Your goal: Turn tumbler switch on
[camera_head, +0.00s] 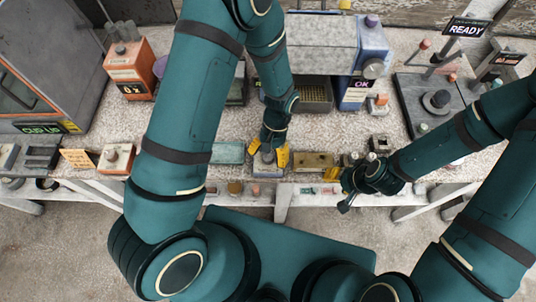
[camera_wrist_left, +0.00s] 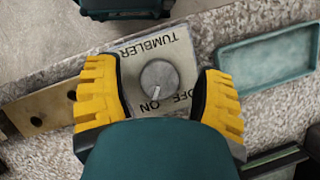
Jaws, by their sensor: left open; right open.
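The tumbler switch is a pale square plate (camera_wrist_left: 178,45) marked TUMBLER, OFF and ON, with a round grey knob (camera_wrist_left: 158,80) in its middle. The white mark on the knob points toward the ON lettering. In the head view the switch (camera_head: 264,168) sits near the front edge of the bench, partly hidden by my left gripper (camera_head: 268,158). My left gripper (camera_wrist_left: 160,95) is open, its yellow fingers on either side of the plate and apart from the knob. My right gripper (camera_head: 350,187) is open and empty near the bench's front edge, to the right.
A teal tray (camera_head: 228,152) lies left of the switch and a brass plate with holes (camera_head: 314,160) lies right of it. An orange box (camera_head: 130,70), a blue machine (camera_head: 366,55) and a dark panel with knobs (camera_head: 430,92) stand farther back on the bench.

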